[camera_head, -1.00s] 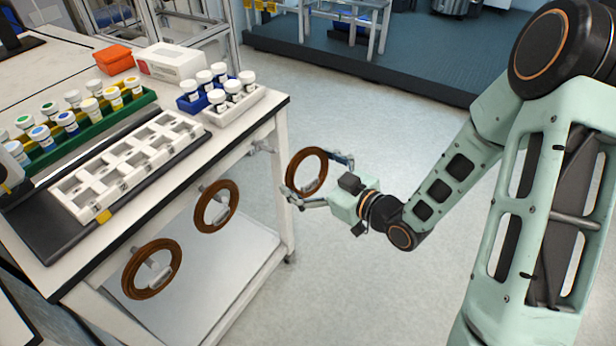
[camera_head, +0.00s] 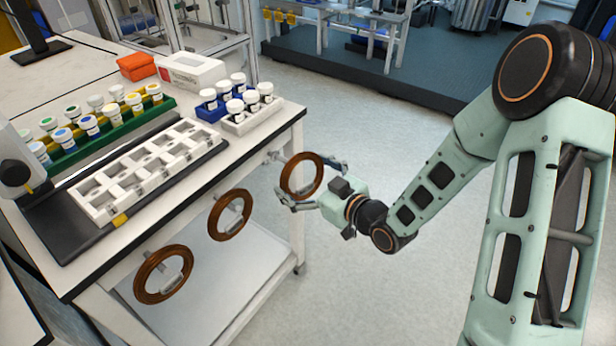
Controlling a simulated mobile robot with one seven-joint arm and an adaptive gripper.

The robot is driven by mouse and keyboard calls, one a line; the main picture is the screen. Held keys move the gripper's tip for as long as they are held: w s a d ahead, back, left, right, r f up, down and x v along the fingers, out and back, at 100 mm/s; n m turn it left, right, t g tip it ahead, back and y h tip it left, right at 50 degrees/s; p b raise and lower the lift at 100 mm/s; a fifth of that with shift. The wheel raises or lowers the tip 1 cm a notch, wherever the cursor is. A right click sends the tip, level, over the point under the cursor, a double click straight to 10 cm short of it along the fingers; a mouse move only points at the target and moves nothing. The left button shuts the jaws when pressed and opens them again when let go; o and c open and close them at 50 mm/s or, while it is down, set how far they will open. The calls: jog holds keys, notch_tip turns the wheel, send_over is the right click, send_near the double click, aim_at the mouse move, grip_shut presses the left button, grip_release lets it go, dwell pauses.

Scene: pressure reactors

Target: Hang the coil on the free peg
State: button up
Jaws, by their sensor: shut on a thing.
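A brown ring-shaped coil (camera_head: 318,181) is held upright between the fingers of my gripper (camera_head: 309,184). The gripper is shut on it, just off the bench's front side near its right corner. The free peg (camera_head: 271,156) sticks out from the bench front just left of the held coil. The coil's left edge is close to the peg's end; I cannot tell whether the peg has entered the ring. Two more brown coils hang on pegs further left, one in the middle (camera_head: 214,219) and one at the lower left (camera_head: 137,288).
The white bench (camera_head: 250,150) carries a white slotted rack (camera_head: 97,207), a green rack of vials (camera_head: 65,160), blue and white vial holders (camera_head: 237,126), a white box (camera_head: 193,71) and an orange box (camera_head: 136,66). Open floor lies right of the bench.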

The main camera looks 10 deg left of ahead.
jog(key=shift+w+a+f+b, duration=0.25)
jog(key=shift+w+a, duration=0.1)
jog(key=shift+a, duration=0.5)
jog(key=shift+w+a+f+b, duration=0.2)
jog(key=shift+w+a, duration=0.2)
jog(key=shift+a, duration=0.5)
jog(key=shift+w+a+f+b, duration=0.15)
jog(key=shift+w+a+b, duration=0.15)
jog(key=shift+a, duration=0.55)
jog(key=o, duration=1)
jog(key=shift+c, duration=0.2)
